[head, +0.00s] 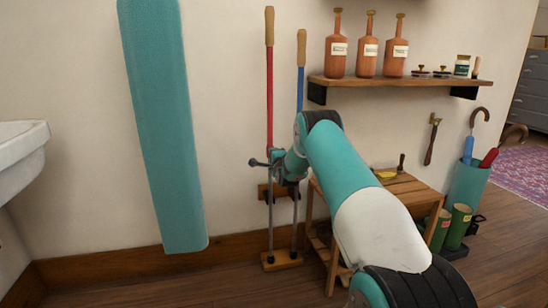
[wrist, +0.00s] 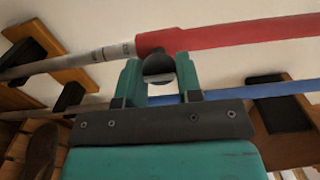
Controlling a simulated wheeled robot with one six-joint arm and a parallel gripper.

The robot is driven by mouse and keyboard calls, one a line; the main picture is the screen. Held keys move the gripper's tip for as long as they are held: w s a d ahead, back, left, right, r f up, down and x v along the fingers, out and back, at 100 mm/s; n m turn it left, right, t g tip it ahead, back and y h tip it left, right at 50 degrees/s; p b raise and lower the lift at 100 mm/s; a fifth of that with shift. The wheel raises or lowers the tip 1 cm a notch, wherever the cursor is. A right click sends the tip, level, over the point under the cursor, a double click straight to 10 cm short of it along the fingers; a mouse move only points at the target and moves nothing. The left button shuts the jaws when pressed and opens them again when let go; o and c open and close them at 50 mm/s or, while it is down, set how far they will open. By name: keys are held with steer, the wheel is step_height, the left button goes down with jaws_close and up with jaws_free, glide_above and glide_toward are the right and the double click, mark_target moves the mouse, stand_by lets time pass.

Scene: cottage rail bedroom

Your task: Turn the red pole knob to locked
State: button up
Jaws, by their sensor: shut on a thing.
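The red pole (head: 269,95) stands upright against the wall, with a tan grip on top and a grey lower section. In the wrist view the red pole (wrist: 250,32) crosses the top, its red sleeve meeting the grey tube. The dark round knob (wrist: 158,66) sits at that joint. My gripper (wrist: 159,75) is shut on the knob, one teal finger on each side. In the head view my gripper (head: 279,164) is at the red pole, and my arm hides part of the joint. Small marks on the grey tube are too blurred to read.
A blue pole (head: 300,80) stands close to the right of the red one. A small wooden table (head: 405,187) is right of the poles, under a shelf (head: 400,82) with bottles. A teal panel (head: 165,130) hangs at left. An umbrella stand (head: 467,185) is at right.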

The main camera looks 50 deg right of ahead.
stand_by(0.4)
steer(key=o, duration=0.9)
steer(key=shift+o, duration=0.2)
steer(key=b+v, duration=0.4)
steer(key=v, duration=1.3)
steer(key=shift+s+a, duration=0.15)
steer(key=shift+a, duration=0.1)
